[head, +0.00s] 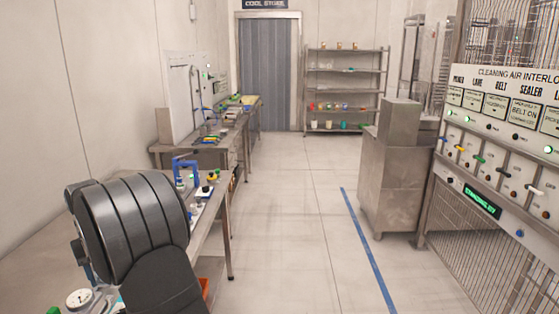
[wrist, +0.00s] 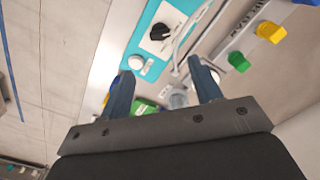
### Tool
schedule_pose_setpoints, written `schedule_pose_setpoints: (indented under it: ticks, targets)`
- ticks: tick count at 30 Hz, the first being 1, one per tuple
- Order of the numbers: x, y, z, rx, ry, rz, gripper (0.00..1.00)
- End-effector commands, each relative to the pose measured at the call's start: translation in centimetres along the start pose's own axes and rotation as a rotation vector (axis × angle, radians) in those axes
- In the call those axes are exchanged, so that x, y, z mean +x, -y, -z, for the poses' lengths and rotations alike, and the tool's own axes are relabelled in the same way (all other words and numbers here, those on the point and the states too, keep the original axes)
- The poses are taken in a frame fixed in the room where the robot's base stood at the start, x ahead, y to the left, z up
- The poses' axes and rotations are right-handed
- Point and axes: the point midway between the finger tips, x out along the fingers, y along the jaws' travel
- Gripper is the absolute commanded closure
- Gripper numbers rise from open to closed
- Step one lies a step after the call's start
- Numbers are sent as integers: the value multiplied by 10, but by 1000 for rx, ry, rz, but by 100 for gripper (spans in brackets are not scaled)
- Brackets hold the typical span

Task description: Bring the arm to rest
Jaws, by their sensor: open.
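My gripper (wrist: 162,92) shows in the wrist view with its two blue fingers spread apart and nothing between them. Its fingers point toward a bench panel with a teal plate (wrist: 150,40) that carries a black knob (wrist: 160,31). I cannot tell how far the fingertips are from the panel. In the head view my dark arm fills the lower left over the near bench, and my gripper is not clearly visible there.
The near bench (head: 215,215) runs along the left; a blue-framed device (head: 184,168) stands on it. A steel cabinet (head: 390,185) and the interlock panel (head: 505,130) stand at right. Shelves (head: 345,88) stand at the back. The floor (head: 280,230) between is clear.

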Motion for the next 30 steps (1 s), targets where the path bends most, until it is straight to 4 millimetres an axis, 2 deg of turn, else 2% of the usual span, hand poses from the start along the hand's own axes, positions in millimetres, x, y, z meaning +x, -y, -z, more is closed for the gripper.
schedule_pose_setpoints:
  ticks: [3, 19, 30]
  targets:
    - [25, 0, 0, 0, 2, 0, 42]
    - [132, 0, 0, 1, 1, 0, 42]
    - [131, 0, 1, 301, -3, 1, 42]
